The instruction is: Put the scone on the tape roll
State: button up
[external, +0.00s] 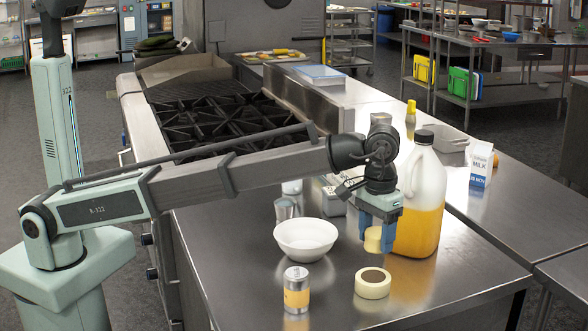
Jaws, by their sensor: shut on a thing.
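The scone (373,240) is a small pale yellow round piece held between the fingers of my gripper (377,238). My gripper points down and is shut on the scone, above the steel counter. The tape roll (372,291) is a cream ring lying flat on the counter, with a brown inner core. It is lower in the picture than the scone, nearly straight below it and apart from it. The fingers hide part of the scone's sides.
A large jug (420,195) of orange liquid stands close right of my gripper. A white bowl (306,240) is to the left and a can (297,291) is left of the tape roll. A milk carton (481,167) stands farther right. The counter right of the tape roll is clear.

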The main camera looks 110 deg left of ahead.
aim_at(377, 231)
jog(key=shift+f, duration=3.45)
jog(key=shift+f, duration=0.1)
jog(key=o, duration=1.1)
jog(key=shift+c, duration=0.2)
notch_tip(377, 231, up, 12)
jog(key=shift+r, duration=0.15)
